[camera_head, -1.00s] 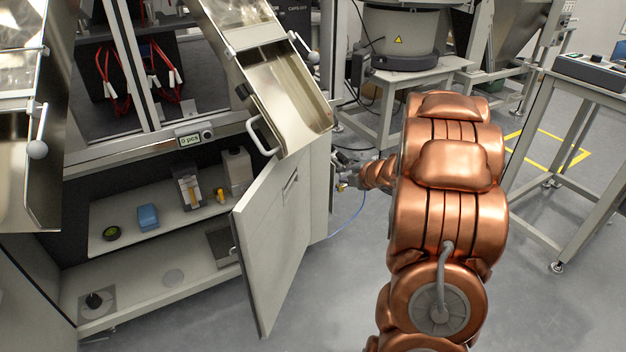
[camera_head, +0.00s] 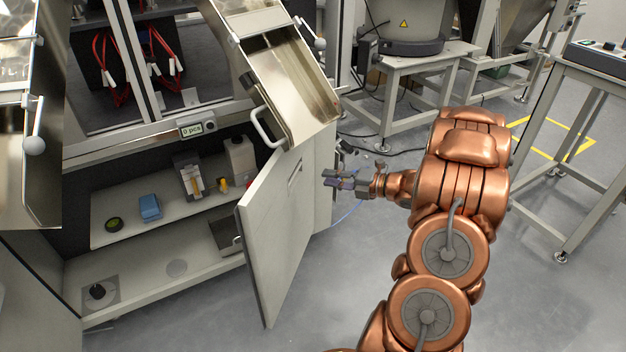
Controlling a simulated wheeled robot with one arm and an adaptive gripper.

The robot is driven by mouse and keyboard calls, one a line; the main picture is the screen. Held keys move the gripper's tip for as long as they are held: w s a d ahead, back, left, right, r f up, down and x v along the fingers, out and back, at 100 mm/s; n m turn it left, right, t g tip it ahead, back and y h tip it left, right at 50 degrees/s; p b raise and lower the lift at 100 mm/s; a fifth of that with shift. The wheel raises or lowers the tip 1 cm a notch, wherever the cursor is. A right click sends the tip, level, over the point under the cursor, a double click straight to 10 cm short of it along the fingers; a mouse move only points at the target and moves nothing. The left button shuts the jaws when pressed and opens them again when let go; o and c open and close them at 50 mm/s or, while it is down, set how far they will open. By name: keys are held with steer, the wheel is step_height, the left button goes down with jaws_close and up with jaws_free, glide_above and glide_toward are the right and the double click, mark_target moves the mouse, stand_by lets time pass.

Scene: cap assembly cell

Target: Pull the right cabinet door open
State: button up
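The right cabinet door (camera_head: 278,245) is a light grey panel. It stands swung out at a wide angle from the cabinet, with its free edge towards the camera. A narrow recessed handle (camera_head: 295,180) shows high on its face. My gripper (camera_head: 332,178) is to the right of the door's face, clear of it, with its fingers pointing left. The fingers look apart, with nothing between them. The cabinet interior shows a shelf (camera_head: 120,232) through the opening.
A metal chute (camera_head: 290,90) with a white handle overhangs the door's top. A blue box (camera_head: 149,207) and several small items sit on the shelf. A machine stand (camera_head: 385,115) is behind my arm, and a grey-framed table (camera_head: 590,85) is at right.

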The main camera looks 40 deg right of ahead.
steer(key=shift+b+x, duration=0.35)
steer(key=shift+x, duration=1.85)
steer(key=shift+c, duration=0.4)
jaws_close()
steer(key=shift+c, duration=1.4)
jaws_free()
steer(key=o, duration=0.4)
steer(key=shift+c, duration=0.2)
